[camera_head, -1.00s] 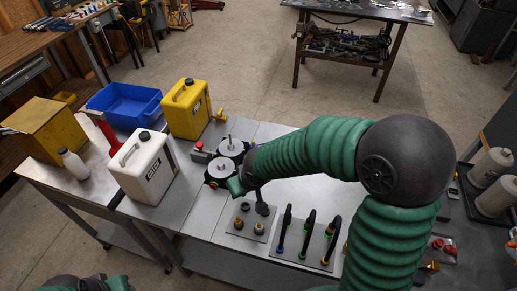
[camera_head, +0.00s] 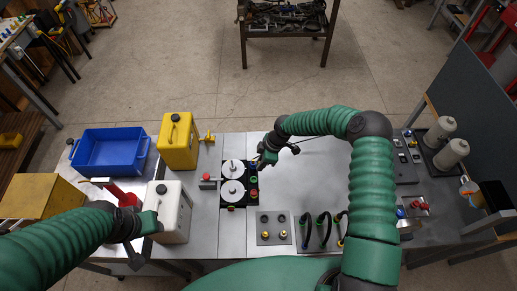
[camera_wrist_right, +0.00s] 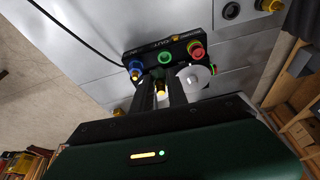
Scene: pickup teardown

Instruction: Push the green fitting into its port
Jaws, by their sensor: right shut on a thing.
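The black port block (camera_head: 238,192) stands on the grey bench. In the right wrist view it (camera_wrist_right: 150,48) shows a blue ring (camera_wrist_right: 134,66), a green ring (camera_wrist_right: 165,58) and a red ring (camera_wrist_right: 196,49). My right gripper (camera_head: 266,158) is at the block's far right corner. Its fingers (camera_wrist_right: 163,88) are shut on a small part with a yellow end, which I take for the green fitting (camera_wrist_right: 160,91). The green ring is just beyond the fingertips; how deep the fitting sits is hidden. My left gripper (camera_head: 152,222) is beside the white jug (camera_head: 173,212); its jaws are unclear.
A yellow jug (camera_head: 178,142) and blue bin (camera_head: 110,150) are at the left. A grey plate with fittings (camera_head: 273,228) and several dark hoses (camera_head: 322,231) lie in front.

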